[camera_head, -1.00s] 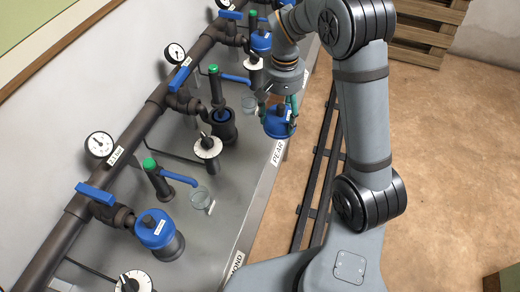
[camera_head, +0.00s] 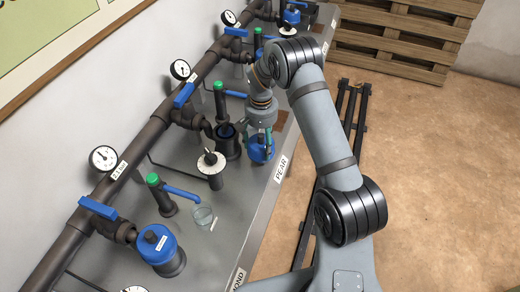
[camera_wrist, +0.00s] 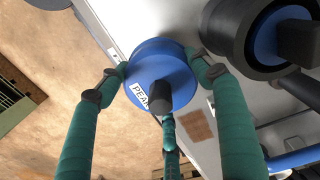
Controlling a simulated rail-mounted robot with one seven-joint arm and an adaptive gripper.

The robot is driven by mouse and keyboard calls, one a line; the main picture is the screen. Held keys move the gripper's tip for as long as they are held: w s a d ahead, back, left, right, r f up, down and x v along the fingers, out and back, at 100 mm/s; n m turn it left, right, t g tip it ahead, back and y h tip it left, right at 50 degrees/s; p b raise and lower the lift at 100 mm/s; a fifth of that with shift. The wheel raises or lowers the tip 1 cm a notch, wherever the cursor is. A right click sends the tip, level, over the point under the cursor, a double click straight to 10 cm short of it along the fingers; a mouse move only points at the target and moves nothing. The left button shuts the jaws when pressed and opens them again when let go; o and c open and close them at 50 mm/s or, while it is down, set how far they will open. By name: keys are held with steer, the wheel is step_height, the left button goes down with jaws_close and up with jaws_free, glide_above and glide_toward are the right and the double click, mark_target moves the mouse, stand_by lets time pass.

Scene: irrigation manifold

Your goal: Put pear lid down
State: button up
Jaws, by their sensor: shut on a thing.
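The blue pear lid (camera_head: 261,149) shows in the head view near the front edge of the grey bench. In the wrist view the lid (camera_wrist: 160,72) carries a white PEAR label and a dark knob. My gripper (camera_head: 262,130) is shut on the lid, with green fingers around its rim. The open dark pear housing (camera_head: 229,146), with blue inside, stands just left of the lid; it also shows at the upper right of the wrist view (camera_wrist: 235,30). I cannot tell whether the lid touches the bench.
A dial (camera_head: 211,162) and a green-capped riser with a blue lever (camera_head: 221,100) stand close to the housing. A brown patch (camera_wrist: 195,125) lies on the bench near the lid.

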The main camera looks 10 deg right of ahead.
mark_target(260, 136)
steer(key=shift+a+f, duration=0.2)
steer(key=shift+f+p, duration=0.55)
steer(key=shift+f, duration=1.35)
steer(key=shift+f, duration=0.2)
steer(key=o, duration=1.2)
steer(key=shift+c, duration=0.2)
steer(key=shift+r, duration=0.1)
steer(key=shift+w+r, duration=0.1)
steer(key=shift+r, duration=0.45)
step_height(260, 136, up, 11)
steer(key=shift+r+b, duration=0.1)
steer(key=shift+b, duration=0.55)
